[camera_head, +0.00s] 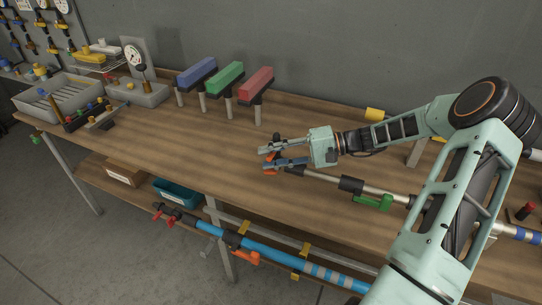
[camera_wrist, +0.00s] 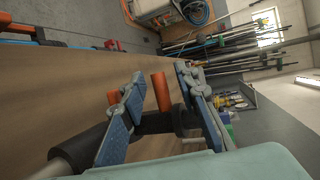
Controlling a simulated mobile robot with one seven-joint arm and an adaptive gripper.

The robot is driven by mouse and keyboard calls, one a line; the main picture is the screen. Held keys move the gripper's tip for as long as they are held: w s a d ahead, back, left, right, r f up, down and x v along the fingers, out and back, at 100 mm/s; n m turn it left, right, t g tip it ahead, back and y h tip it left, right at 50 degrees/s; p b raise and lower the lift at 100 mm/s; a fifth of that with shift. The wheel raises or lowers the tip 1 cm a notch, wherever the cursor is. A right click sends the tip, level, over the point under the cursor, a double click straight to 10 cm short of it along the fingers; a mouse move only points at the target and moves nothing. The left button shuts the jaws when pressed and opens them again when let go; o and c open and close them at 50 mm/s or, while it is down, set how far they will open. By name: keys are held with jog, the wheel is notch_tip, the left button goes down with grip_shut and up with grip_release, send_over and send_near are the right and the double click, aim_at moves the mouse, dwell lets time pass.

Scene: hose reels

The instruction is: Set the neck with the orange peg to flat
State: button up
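My gripper (camera_head: 264,156) is open, low over the workbench at the end of a pole-like tool (camera_head: 325,180). In the wrist view its blue-grey fingers (camera_wrist: 160,95) stand on both sides of an upright orange peg (camera_wrist: 161,92). The peg rises from a dark neck (camera_wrist: 155,124) that runs crosswise below the fingers. I see no clear contact on the peg. A second orange piece (camera_wrist: 113,97) shows beside the left finger. In the head view the fingers mostly hide the neck, and a bit of orange (camera_head: 270,172) shows beneath them.
A green lever (camera_head: 373,203) sits on the pole near the bench's front edge. Blue, green and red blocks on posts (camera_head: 230,82) stand behind. Grey trays (camera_head: 62,100) are at the left. A blue pole (camera_head: 270,252) runs below the bench front. The bench left of my gripper is clear.

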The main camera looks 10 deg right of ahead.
grip_shut()
